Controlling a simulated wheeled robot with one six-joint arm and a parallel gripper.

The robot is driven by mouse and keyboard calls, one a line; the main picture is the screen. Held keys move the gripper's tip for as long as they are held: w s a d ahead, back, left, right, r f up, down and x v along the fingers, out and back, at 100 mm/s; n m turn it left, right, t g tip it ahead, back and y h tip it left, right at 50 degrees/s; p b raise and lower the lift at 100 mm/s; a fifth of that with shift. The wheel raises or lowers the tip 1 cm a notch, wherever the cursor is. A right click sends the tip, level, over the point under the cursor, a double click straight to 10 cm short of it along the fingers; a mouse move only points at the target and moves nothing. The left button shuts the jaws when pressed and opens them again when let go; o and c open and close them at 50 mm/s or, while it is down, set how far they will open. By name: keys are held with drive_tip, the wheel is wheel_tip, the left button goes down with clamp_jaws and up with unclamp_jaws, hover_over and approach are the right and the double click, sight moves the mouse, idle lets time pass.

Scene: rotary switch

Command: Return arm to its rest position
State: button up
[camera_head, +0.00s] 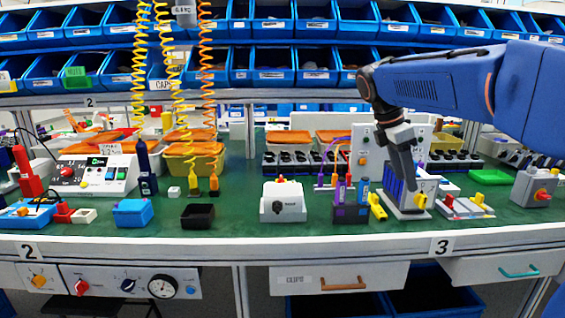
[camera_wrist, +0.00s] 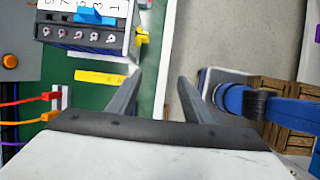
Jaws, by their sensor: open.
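My arm comes in from the right in the head view, and my gripper (camera_head: 405,180) hangs pointing down in front of the grey device with a yellow knob (camera_head: 420,201). In the wrist view my gripper's two fingers (camera_wrist: 158,82) are apart, with nothing between them but the table's edge and floor beyond. That device (camera_wrist: 92,22), with a numbered white face, a blue part and a row of round ports, is at the upper left there. Its yellow knob (camera_wrist: 142,37) shows at its side, apart from the fingers.
A yellow piece (camera_head: 377,206) lies on the green bench top (camera_head: 240,215), left of the device. A white box with a dark knob (camera_head: 283,203) stands further left. Blue bins (camera_head: 289,68) line the shelves behind. Coiled hoses (camera_head: 207,90) hang at the left.

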drive_tip(key=s+a+f+m+t+y, duration=0.1)
drive_tip(key=s+f+m+t+y, duration=0.1)
drive_tip(key=s+f+m, duration=0.7)
drive_tip(key=s+a+f+m+t+y, duration=0.1)
drive_tip(key=s+f+m, duration=0.8)
drive_tip(key=s, duration=1)
wheel_tip(320, 180, down, 2)
drive_tip(key=shift+s+a+f+t+y, duration=0.15)
drive_tip(key=shift+a+t+y, duration=0.2)
drive_tip(key=shift+t+y, duration=0.4)
